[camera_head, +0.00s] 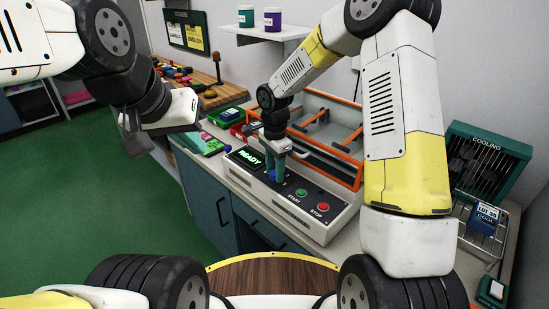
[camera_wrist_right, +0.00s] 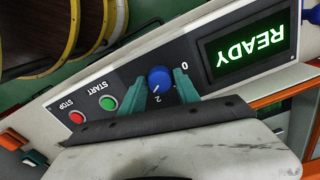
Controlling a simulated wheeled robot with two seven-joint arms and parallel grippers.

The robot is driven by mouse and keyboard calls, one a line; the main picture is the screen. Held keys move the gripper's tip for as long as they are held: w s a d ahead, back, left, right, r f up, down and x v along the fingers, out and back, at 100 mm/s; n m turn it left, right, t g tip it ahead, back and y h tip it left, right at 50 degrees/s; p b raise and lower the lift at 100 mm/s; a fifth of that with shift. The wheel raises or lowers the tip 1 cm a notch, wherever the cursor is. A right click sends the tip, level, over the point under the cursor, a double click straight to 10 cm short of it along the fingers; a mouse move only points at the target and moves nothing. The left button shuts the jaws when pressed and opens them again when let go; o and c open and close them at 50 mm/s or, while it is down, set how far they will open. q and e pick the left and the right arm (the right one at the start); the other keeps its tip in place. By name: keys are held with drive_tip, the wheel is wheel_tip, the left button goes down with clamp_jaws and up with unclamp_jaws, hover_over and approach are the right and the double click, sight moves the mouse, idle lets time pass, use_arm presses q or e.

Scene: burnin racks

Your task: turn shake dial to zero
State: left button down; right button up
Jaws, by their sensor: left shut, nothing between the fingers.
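The blue shake dial (camera_wrist_right: 159,79) sits on the dark control panel (camera_wrist_right: 128,76), with printed marks 0 and 2 beside it. A white pointer line on the dial points towards the side of the 2. My right gripper (camera_wrist_right: 161,86) has its teal fingers on either side of the dial, with small gaps visible; contact cannot be told. In the head view my right gripper (camera_head: 275,176) reaches down onto the panel and largely hides the dial. My left gripper (camera_head: 132,142) hangs above the floor at left, shut and empty.
The panel has a green READY display (camera_head: 248,157), a green start button (camera_head: 301,192) and a red stop button (camera_head: 323,207). An orange-edged rack (camera_head: 330,147) stands behind it. A cooling rack (camera_head: 486,165) is at right. The green floor (camera_head: 130,215) at left is clear.

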clamp_jaws()
drive_tip(key=shift+n, duration=0.5)
drive_tip(key=n, duration=0.5)
drive_tip(key=shift+n, duration=0.3)
drive_tip(key=n, duration=0.5)
drive_tip(key=shift+n, duration=0.3)
drive_tip(key=o, duration=0.5)
unclamp_jaws()
drive_tip(key=shift+o, duration=0.2)
